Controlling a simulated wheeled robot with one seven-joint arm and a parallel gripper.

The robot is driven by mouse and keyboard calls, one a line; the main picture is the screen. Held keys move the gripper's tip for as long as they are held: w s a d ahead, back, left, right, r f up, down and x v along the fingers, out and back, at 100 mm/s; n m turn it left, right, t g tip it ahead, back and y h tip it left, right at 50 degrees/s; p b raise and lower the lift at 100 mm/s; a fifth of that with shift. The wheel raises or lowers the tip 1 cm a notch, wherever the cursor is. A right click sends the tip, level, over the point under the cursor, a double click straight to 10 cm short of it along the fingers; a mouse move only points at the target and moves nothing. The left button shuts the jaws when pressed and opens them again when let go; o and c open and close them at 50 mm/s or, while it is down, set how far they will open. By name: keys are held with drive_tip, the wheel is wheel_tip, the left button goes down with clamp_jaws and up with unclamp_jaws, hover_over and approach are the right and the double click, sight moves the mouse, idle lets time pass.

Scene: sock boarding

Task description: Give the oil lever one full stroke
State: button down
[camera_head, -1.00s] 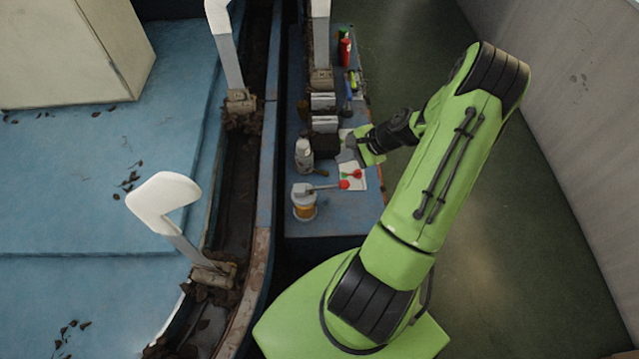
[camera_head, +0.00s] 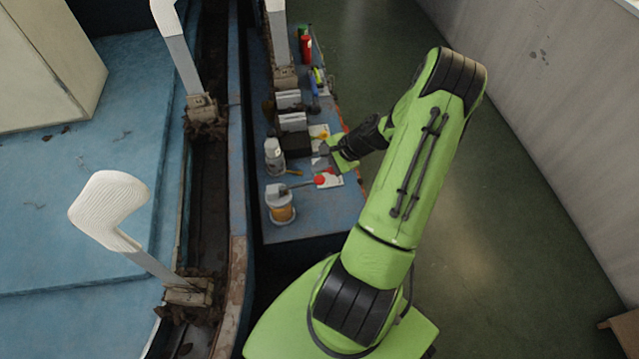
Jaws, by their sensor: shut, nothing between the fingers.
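The oil pot (camera_head: 281,206) is a small white-topped container with amber oil, standing near the front of the narrow blue bench. Its lever (camera_head: 300,185) reaches out to the right and ends in a red knob (camera_head: 320,181). My gripper (camera_head: 328,148) is above the bench, behind the red knob in the picture and apart from it. It is shut and empty. The fingertips are small and partly blend with the dark things behind them.
A white bottle (camera_head: 274,156) stands just behind the oil pot. A dark box (camera_head: 296,144) is left of my gripper. White sock boards (camera_head: 108,205) stand along the blue machine rail at left.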

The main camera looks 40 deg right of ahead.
sight(324, 180)
drive_tip(key=shift+d+f+b, duration=0.1)
drive_tip(key=shift+f+b, duration=0.2)
drive_tip(key=shift+f, duration=0.65)
drive_tip(key=shift+s+f, duration=0.1)
idle(1.1)
drive_tip(key=shift+f, duration=0.3)
drive_tip(key=shift+s+d+f+b, duration=0.1)
drive_tip(key=shift+d+f+b, duration=0.05)
drive_tip(key=shift+f+b, duration=0.85)
drive_tip(key=shift+s+d+f+b, duration=0.1)
drive_tip(key=shift+f+b, duration=0.6)
drive_tip(key=shift+f, duration=0.6)
idle(1.8)
idle(0.5)
drive_tip(key=shift+w+a+r+p, duration=0.15)
drive_tip(key=shift+r+p, duration=1.05)
drive_tip(key=shift+r, duration=0.2)
drive_tip(key=shift+w+a+r+p, duration=0.1)
drive_tip(key=shift+a+r+p, duration=0.05)
drive_tip(key=shift+r+p, duration=1.1)
